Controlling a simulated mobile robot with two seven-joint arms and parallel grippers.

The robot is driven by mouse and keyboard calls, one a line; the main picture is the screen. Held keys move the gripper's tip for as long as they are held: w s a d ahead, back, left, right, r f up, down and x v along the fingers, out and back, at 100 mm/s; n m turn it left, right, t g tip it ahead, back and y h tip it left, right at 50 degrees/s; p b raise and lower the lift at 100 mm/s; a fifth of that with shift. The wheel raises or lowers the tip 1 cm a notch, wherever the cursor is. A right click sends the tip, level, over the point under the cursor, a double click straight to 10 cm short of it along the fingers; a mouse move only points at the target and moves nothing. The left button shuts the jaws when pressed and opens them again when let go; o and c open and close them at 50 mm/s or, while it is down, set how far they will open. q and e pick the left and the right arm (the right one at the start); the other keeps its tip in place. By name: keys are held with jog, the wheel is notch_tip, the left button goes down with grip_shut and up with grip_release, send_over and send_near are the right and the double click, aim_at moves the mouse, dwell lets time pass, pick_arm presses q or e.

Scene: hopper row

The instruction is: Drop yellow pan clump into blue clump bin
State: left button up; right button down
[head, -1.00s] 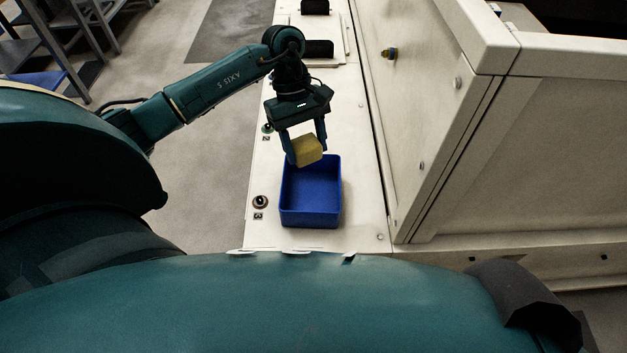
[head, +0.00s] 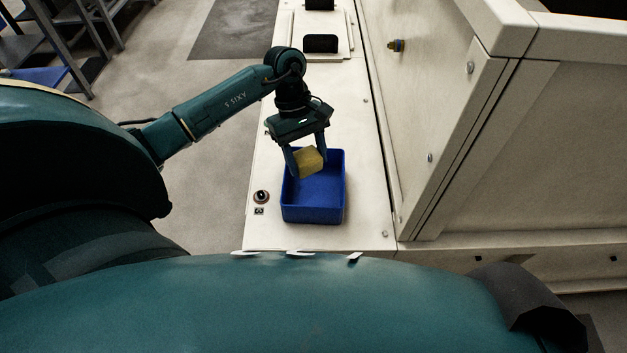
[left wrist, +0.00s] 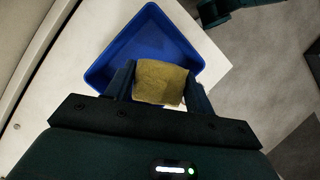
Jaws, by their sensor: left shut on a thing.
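The yellow pan clump (head: 309,160) is a rough yellow block held between the fingers of my left gripper (head: 308,158). My left gripper is shut on it, over the far left part of the blue clump bin (head: 318,214). The bin is an open blue box on the pale ledge and looks empty where its floor shows. In the left wrist view the clump (left wrist: 160,82) sits between both fingers, with the blue bin (left wrist: 135,42) beyond it. The exact height of the clump above the bin is hard to tell. My right gripper is not in view.
The pale ledge (head: 362,200) has a round button (head: 261,197) left of the bin. A tall pale wall panel (head: 430,100) with a small brass fitting (head: 396,45) rises on the right. A dark opening (head: 320,43) lies farther back. Open floor is at left.

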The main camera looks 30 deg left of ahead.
pick_arm(q)
jog(key=o, duration=1)
jog(key=shift+o, duration=0.2)
jog(key=shift+r, duration=0.1)
jog(key=b+v, duration=0.1)
jog(key=v, duration=1.2)
jog(key=shift+s+a, duration=0.1)
